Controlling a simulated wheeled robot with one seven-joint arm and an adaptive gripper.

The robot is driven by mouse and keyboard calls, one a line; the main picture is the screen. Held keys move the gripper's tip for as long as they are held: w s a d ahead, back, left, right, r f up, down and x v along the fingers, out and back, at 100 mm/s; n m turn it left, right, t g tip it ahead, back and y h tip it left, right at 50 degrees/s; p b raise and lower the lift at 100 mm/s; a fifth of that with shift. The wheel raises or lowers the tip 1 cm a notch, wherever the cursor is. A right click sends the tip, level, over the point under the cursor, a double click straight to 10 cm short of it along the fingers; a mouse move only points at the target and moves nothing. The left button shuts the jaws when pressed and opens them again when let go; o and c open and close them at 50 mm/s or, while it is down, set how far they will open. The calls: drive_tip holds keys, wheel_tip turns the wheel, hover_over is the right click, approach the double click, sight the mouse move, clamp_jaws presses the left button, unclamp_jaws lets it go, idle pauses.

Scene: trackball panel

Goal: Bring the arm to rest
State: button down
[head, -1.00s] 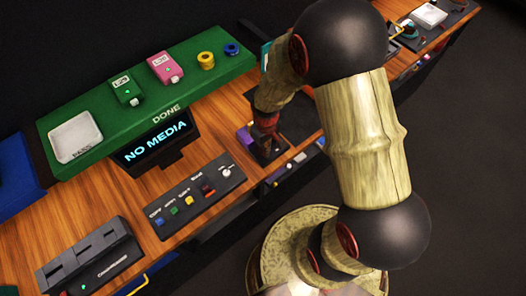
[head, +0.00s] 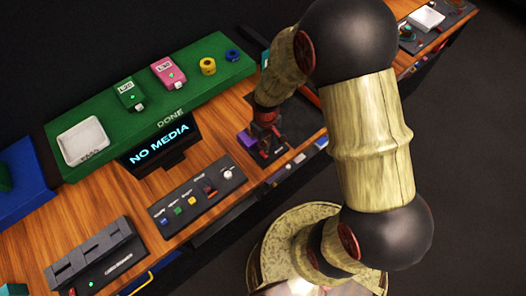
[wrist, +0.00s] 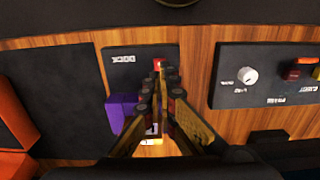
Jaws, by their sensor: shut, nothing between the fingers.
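My arm (head: 366,130) reaches from the lower middle of the head view up and over to the desk. My gripper (head: 266,122) points down over a small dark panel on the wooden desk, to the right of the button panel. In the wrist view my gripper (wrist: 157,88) has its fingers together, with nothing seen held between them. Below it is the dark panel marked DOCK (wrist: 122,59), with a purple block (wrist: 121,108) beside the fingers. The fingers hide part of the dock, and I cannot tell whether they touch it.
A button panel (head: 198,193) with a white knob stands beside the dock. Behind it are a screen reading NO MEDIA (head: 160,143) and a green shelf (head: 110,120) with a white tray (head: 84,141), a green device (head: 130,94), a pink device (head: 168,73) and two rings.

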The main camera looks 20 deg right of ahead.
drive_tip(key=shift+r+p, duration=0.45)
drive_tip(key=shift+r, duration=0.4)
drive_tip(key=s+r+m+t+b, duration=0.3)
drive_tip(key=s+r+t+b, duration=0.2)
drive_tip(key=s+r+b, duration=0.9)
wheel_tip(320, 180, up, 4)
drive_tip(key=shift+f+m+t+b, duration=0.25)
drive_tip(key=shift+m+t+b, duration=0.05)
drive_tip(key=shift+b, duration=0.8)
